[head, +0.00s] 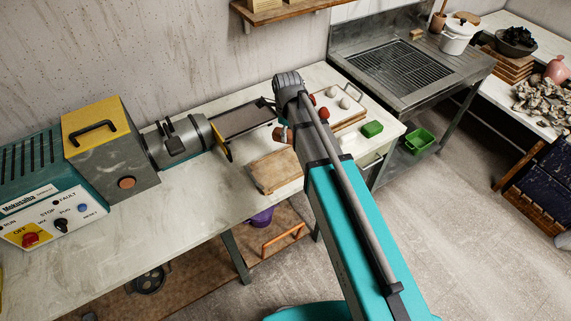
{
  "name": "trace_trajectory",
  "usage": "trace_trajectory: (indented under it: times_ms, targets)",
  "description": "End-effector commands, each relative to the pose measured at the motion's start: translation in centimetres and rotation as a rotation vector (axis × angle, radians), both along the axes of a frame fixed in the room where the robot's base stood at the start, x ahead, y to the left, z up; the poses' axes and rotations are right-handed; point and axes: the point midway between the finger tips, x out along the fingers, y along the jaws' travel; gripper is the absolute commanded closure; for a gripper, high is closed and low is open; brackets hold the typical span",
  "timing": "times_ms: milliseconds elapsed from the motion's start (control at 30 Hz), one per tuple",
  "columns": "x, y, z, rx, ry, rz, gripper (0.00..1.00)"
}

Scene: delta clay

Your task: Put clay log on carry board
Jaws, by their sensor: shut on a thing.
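A reddish-brown piece, seemingly the clay log (280,135), shows at the left edge of my arm, above the worktable. My gripper (291,137) is mostly hidden behind my own arm and is shut on this piece; the fingers are hardly visible. A flat wooden board, seemingly the carry board (273,172), lies on the table just below the piece in the picture. Its right end is close to my arm. The visible part of the board is bare.
The extruder machine (110,150) fills the table's left, with a dark tray (243,119) at its outlet. The table's front-left is clear.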

Motion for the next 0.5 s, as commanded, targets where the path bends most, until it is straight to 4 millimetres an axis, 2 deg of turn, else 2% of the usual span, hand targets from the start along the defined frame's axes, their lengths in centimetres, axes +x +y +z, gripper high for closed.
trace_trajectory:
  times_ms: [267, 500]
  targets:
    - [-0.9, 0.4, 0.0, 0.007, -0.002, 0.152, 1.0]
    - [-2.5, 1.1, 0.0, 0.02, -0.003, 0.446, 1.0]
